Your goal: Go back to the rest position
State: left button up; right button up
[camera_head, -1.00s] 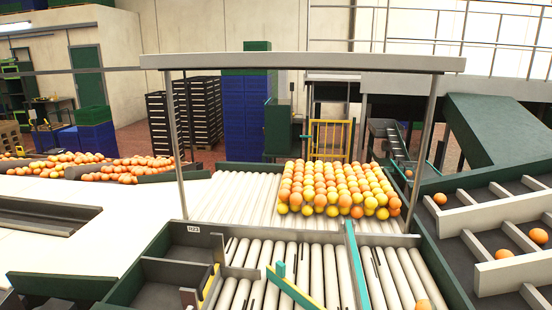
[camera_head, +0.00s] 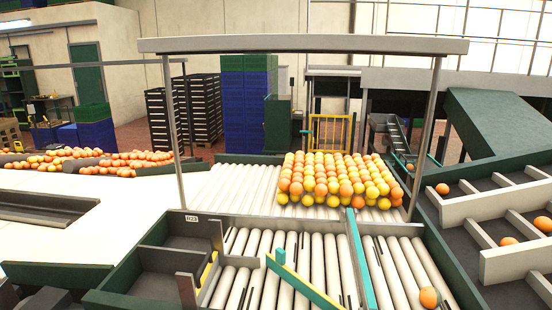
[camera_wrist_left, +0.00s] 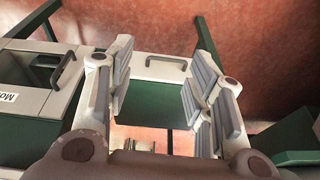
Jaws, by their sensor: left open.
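My left gripper (camera_wrist_left: 165,88) shows in the left wrist view. Its two grey padded fingers are spread apart with nothing between them. Below and beyond the fingers are a green and white panel with a dark handle (camera_wrist_left: 166,64) and a reddish floor. I cannot make out either gripper in the head view. A pile of oranges and yellow fruit (camera_head: 340,182) rests on the white rollers under the grey frame. A single orange (camera_head: 428,297) lies on the rollers at the lower right.
A teal diverter bar (camera_head: 300,284) crosses the front rollers. Grey-walled lanes (camera_head: 520,215) with a few oranges run along the right. A dark bin (camera_head: 165,262) is at the front left. Blue crates (camera_head: 245,110) stand behind.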

pick_arm(q)
jog(key=s+f+b, duration=0.2)
jog(key=f+b, duration=0.1)
jog(key=f, duration=0.8)
jog(key=s+f+g+b, duration=0.1)
jog(key=s+f+b, duration=0.2)
jog(key=f, duration=0.7)
jog(key=s+f+b, duration=0.2)
jog(key=f+b, duration=0.1)
jog(key=f, duration=0.8)
jog(key=s+a+f+g+b, duration=0.1)
jog(key=s+a+f+b, duration=0.2)
jog(key=s+f+b, duration=0.4)
jog(key=s+f, duration=0.6)
jog(key=f, duration=0.2)
jog(key=shift+a+f, duration=0.15)
jog(key=shift+f, duration=0.2)
